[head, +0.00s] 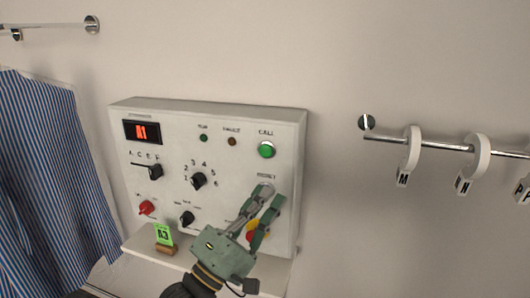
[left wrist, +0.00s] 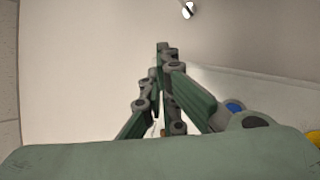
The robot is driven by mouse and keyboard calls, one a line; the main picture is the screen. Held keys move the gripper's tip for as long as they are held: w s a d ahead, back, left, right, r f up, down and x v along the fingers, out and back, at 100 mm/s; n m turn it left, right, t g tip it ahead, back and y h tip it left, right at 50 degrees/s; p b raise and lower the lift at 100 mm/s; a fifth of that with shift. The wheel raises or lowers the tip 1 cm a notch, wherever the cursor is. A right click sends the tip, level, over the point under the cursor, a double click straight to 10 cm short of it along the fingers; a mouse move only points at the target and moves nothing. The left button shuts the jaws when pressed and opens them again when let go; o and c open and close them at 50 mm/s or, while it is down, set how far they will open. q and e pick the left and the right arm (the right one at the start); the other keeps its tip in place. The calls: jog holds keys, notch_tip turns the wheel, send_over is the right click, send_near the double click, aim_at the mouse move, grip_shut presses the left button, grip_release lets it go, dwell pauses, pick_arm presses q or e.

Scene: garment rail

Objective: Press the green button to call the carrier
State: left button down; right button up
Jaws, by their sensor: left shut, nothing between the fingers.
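The green button (head: 266,150) sits under the word CALL at the upper right of the white control panel (head: 285,120) in the head view. My left gripper (head: 270,194) is shut and empty. Its fingertips are in front of the panel's right side, below the green button and apart from it, near the RESET label. In the left wrist view its fingers (left wrist: 162,48) meet at the tips. The green button cannot be made out there. My right gripper is not in view.
A red-and-yellow control (head: 251,229) is partly hidden behind my gripper. A green card marked A3 (head: 163,234) stands on the ledge. A striped garment (head: 45,170) hangs left; a rail with lettered rings (head: 411,150) is right.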

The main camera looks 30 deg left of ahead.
aim_at(266, 151)
pick_arm(q)
jog(key=r, duration=0.1)
jog(key=s+a+r+n+t, duration=0.1)
jog(key=r+n, duration=0.1)
jog(key=shift+s+a+r+t+y, duration=0.25)
jog(key=shift+a+r+t+y, duration=0.05)
jog(key=shift+a+r+t, duration=0.1)
jog(key=shift+w, duration=0.1)
jog(key=w+a+b, duration=0.1)
jog(key=w+a, duration=0.1)
jog(key=w, duration=0.6)
jog(key=shift+w, duration=0.25)
jog(key=shift+f, duration=0.1)
dwell(1.0)
